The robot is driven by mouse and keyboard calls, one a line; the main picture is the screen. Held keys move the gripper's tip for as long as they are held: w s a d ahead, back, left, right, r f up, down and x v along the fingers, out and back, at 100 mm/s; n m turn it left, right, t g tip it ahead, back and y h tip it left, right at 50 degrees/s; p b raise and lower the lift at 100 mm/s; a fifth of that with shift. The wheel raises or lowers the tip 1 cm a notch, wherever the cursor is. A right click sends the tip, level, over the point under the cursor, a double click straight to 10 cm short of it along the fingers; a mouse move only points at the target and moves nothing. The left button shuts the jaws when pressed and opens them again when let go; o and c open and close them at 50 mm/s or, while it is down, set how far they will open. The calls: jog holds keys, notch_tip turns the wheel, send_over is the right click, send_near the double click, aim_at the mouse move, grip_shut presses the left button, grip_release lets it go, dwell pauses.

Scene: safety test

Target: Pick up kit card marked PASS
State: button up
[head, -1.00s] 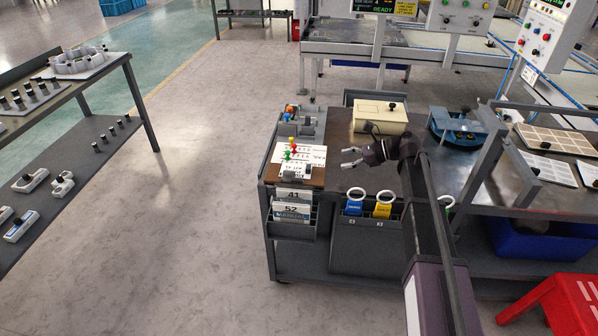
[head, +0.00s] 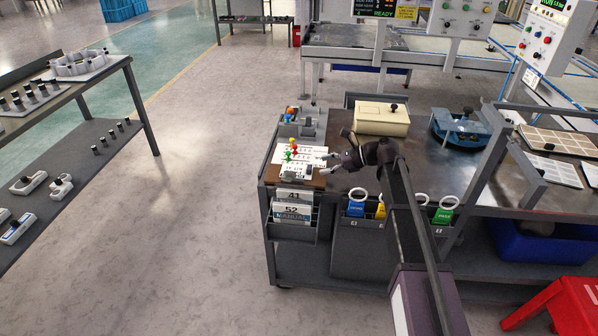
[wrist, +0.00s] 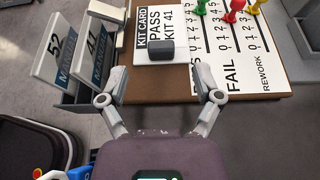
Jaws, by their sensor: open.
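The kit card (wrist: 146,22) is white with black print reading KIT CARD, PASS, KIT 41. It lies flat on the brown board at the top middle of the wrist view. A dark grey block (wrist: 160,49) sits on the card's near part. My gripper (wrist: 162,74) is open and empty, with its fingers apart on either side, just short of the block in that picture. In the head view my gripper (head: 328,164) is at the right side of the board. The card (head: 295,170) shows small there, by the board's front edge.
A white tally sheet (wrist: 225,50) with FAIL and REWORK columns lies right of the card, with red, green and yellow pegs. Upright plates (wrist: 55,55) marked 52 and 41 stand left. A cream box (head: 381,118) and blue fixture (head: 459,127) stand behind on the bench.

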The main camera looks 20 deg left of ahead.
aim_at(312, 168)
jog(key=b+x, duration=0.1)
jog(key=x, duration=0.2)
jog(key=shift+a+f, duration=0.15)
jog(key=shift+f, duration=0.15)
jog(key=shift+b+x, duration=0.45)
jog(key=shift+x, duration=0.35)
jog(key=shift+r, duration=0.15)
jog(key=c, duration=1.1)
